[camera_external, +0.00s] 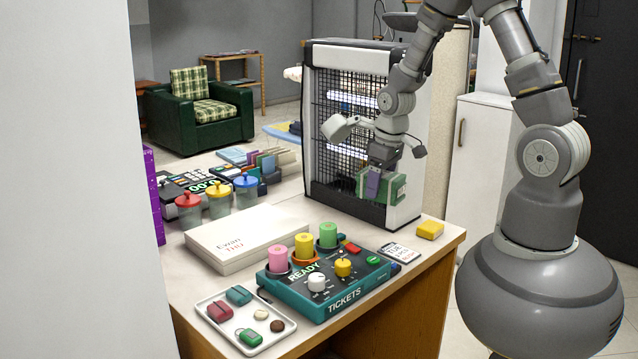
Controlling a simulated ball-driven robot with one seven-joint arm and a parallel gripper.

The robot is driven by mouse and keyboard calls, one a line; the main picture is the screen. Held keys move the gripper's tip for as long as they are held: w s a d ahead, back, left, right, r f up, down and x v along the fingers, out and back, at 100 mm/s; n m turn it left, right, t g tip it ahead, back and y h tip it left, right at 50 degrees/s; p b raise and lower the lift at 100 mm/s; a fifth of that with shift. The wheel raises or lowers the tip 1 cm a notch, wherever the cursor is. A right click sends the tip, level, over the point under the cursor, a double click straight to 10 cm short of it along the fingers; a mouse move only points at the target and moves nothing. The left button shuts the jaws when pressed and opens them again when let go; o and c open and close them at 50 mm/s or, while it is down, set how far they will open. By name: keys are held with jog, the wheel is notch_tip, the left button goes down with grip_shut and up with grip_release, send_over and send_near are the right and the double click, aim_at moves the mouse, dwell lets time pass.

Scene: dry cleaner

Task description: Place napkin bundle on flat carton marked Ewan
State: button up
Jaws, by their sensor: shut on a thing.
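The napkin bundle (396,191), green with a purple band, hangs from my gripper (384,164) in front of the lower right of the wire-grid panel. My gripper points down and is shut on the bundle's upper part; its fingertips are partly hidden. The bundle looks raised above the counter. The white flat carton marked Ewan (238,236) lies on the counter to the left of the bundle and nearer the camera. Its top is bare apart from the lettering "Ewan THU".
A teal tickets console (322,293) with coloured rolls stands in front of the carton. Jars with coloured lids (218,199) stand behind it. A tray (287,328) of small items is at the front. A wire-grid unit (322,188) stands behind the bundle. A yellow block (430,229) lies at right.

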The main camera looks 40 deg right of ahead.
notch_tip(320, 180, up, 6)
jog(key=shift+f, duration=0.25)
jog(key=w+a+m, duration=0.1)
jog(key=w+a, duration=0.6)
jog(key=w, duration=0.4)
jog(key=m, duration=0.1)
send_over(267, 231)
jog(key=f+b, duration=0.1)
jog(key=f, duration=0.4)
jog(key=f+b, duration=0.1)
jog(key=f, duration=0.4)
jog(key=f+b, duration=0.1)
jog(key=f, duration=0.4)
jog(key=shift+s+b, duration=0.35)
jog(key=shift+b, duration=0.05)
jog(key=shift+f, duration=0.3)
jog(key=shift+r, duration=0.1)
